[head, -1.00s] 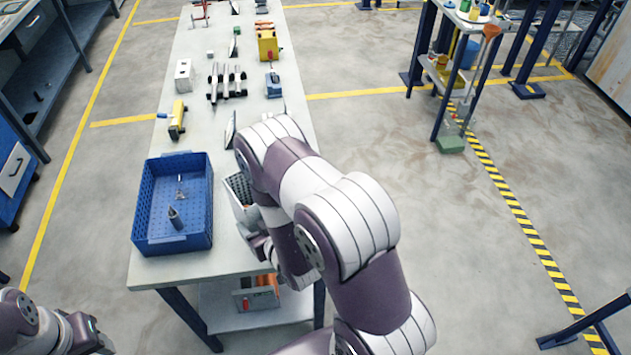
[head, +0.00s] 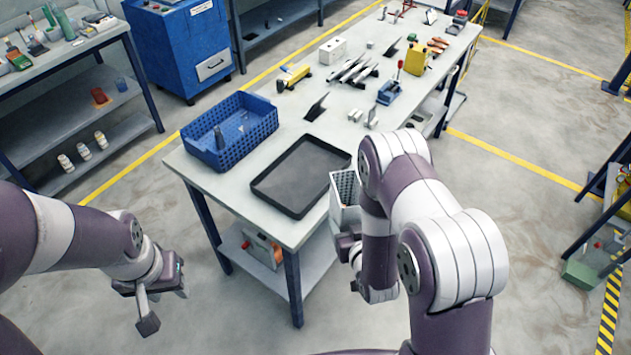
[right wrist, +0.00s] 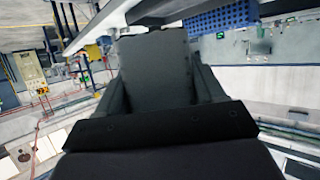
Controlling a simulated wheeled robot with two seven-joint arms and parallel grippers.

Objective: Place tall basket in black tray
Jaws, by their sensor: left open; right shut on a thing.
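The tall basket (head: 344,216) is pale grey with a grid-like inside. The black tray lies flat and empty on the near end of the table. My right gripper (head: 348,240) is at the basket's lower near side, shut on it; my arm partly hides the contact. My left gripper (head: 160,300) is open and empty, off the table at lower left.
A blue crate (head: 255,139) with a grey item inside stands left of the tray. A black stand-like piece (head: 317,107) is behind the tray. Several tools and a yellow device (head: 416,60) fill the table's far part. A box (head: 262,248) sits on the lower shelf.

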